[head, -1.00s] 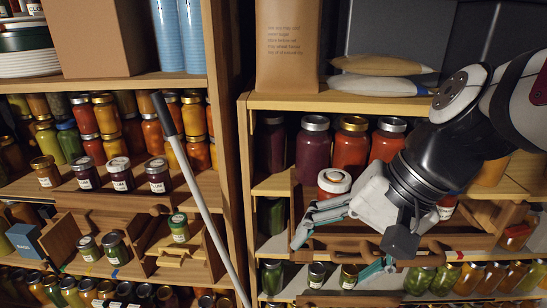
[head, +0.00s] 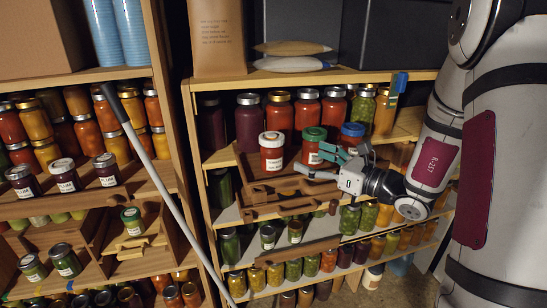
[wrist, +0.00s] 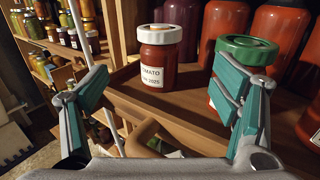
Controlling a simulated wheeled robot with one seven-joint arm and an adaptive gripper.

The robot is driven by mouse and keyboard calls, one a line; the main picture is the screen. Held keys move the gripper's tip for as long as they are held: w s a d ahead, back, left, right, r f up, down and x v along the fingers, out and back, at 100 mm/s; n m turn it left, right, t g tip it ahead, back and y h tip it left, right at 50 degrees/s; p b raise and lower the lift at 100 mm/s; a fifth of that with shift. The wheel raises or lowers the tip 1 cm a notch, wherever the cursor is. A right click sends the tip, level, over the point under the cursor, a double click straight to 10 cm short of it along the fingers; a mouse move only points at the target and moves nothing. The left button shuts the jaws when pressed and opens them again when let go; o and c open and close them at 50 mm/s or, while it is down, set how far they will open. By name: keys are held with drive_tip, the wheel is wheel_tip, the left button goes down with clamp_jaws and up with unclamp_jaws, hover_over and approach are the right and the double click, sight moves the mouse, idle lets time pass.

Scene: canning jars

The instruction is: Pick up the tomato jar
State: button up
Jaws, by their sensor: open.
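The tomato jar (head: 272,155) is a red jar with a white lid, upright on the wooden shelf board. In the wrist view its label reads "TOMATO" (wrist: 159,65), and it stands ahead, between the fingers' directions but beyond them. My gripper (head: 318,164) is open and empty, to the right of and in front of the tomato jar in the head view. In the wrist view the teal fingers (wrist: 160,95) are spread wide. The right finger partly covers a green-lidded jar (wrist: 247,50), which stands close to the tomato jar's right.
The green-lidded jar (head: 314,134) and a blue-lidded jar (head: 352,130) stand right of the tomato jar. Tall red jars (head: 279,112) stand behind. A curved wooden handle (wrist: 140,135) lies below, between the fingers. A grey pole (head: 165,178) leans at the left.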

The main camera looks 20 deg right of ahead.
sight(272, 134)
drive_tip(key=p+x, duration=0.2)
drive_tip(key=x, duration=1.1)
drive_tip(key=shift+w+a+r, duration=0.15)
drive_tip(key=shift+w+r, duration=0.05)
drive_tip(key=shift+w, duration=0.05)
drive_tip(key=c, duration=1.7)
drive_tip(key=shift+o, duration=0.2)
drive_tip(key=shift+r, duration=0.1)
drive_tip(key=shift+r, duration=0.75)
drive_tip(key=shift+r+b, duration=0.5)
drive_tip(key=shift+r, duration=0.45)
drive_tip(key=s+d+r+b, duration=0.1)
drive_tip(key=s+d, duration=0.3)
drive_tip(key=s, duration=1.1)
drive_tip(key=shift+s+r, duration=0.2)
drive_tip(key=shift+s, duration=0.1)
